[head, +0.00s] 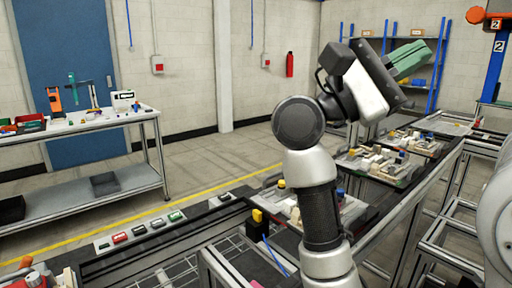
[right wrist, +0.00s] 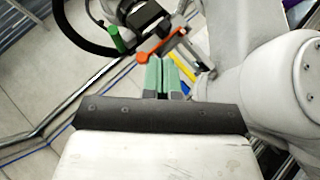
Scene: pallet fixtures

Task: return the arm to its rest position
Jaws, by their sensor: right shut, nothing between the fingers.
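My right arm rises through the middle of the head view. Its gripper (head: 408,58) is held high, well above the conveyor line, with its green fingers pointing to the upper right. In the right wrist view the two green fingers (right wrist: 164,76) lie side by side, shut, with nothing held between them. My left gripper is not in either view.
Pallets with small parts (head: 384,166) sit on the conveyor (head: 432,172) behind and below my right arm. A workbench (head: 85,124) with tools stands at the left. A blue rack (head: 437,66) stands at the back. Open floor (head: 215,160) lies between bench and conveyor.

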